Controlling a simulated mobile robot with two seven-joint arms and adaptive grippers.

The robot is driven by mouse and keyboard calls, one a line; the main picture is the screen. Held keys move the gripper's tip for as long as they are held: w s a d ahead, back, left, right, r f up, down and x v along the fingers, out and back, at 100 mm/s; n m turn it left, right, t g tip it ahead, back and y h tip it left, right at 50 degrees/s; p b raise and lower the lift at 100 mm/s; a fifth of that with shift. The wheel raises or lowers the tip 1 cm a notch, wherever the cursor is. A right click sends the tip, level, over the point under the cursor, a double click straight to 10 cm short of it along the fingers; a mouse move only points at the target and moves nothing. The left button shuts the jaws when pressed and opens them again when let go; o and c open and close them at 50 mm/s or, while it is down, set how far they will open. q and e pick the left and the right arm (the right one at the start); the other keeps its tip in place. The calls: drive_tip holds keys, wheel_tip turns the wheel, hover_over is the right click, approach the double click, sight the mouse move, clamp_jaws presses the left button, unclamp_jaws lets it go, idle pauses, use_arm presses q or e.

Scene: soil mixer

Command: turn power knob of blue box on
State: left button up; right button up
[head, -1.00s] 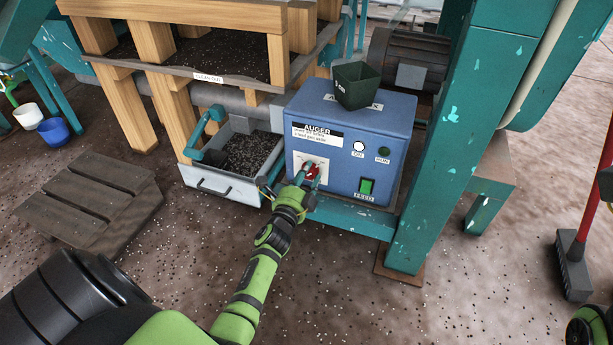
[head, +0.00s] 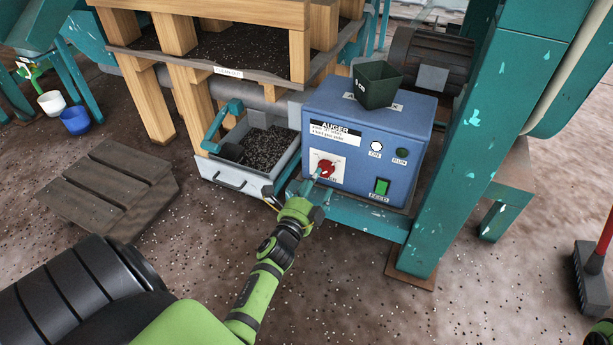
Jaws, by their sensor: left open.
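The blue box (head: 350,188) stands on a teal frame beside a teal post, with an "AUGER" label on its front. Its red power knob (head: 326,167) sits on a white plate at the lower left of that front. A white ON light (head: 376,147), a dark green RUN light (head: 401,154) and a green FEED switch (head: 381,187) are to the right. My left gripper (head: 314,188) is open, just below and in front of the knob. Whether a fingertip touches the knob I cannot tell.
A dark green pot (head: 377,85) stands on top of the box. An open metal drawer (head: 236,178) with dark soil is left of my gripper. The teal post (head: 462,150) rises close on the right. A broom (head: 590,275) stands at far right.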

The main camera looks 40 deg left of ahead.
use_arm(q)
drive_tip(key=v, duration=0.7)
drive_tip(key=shift+r, duration=0.1)
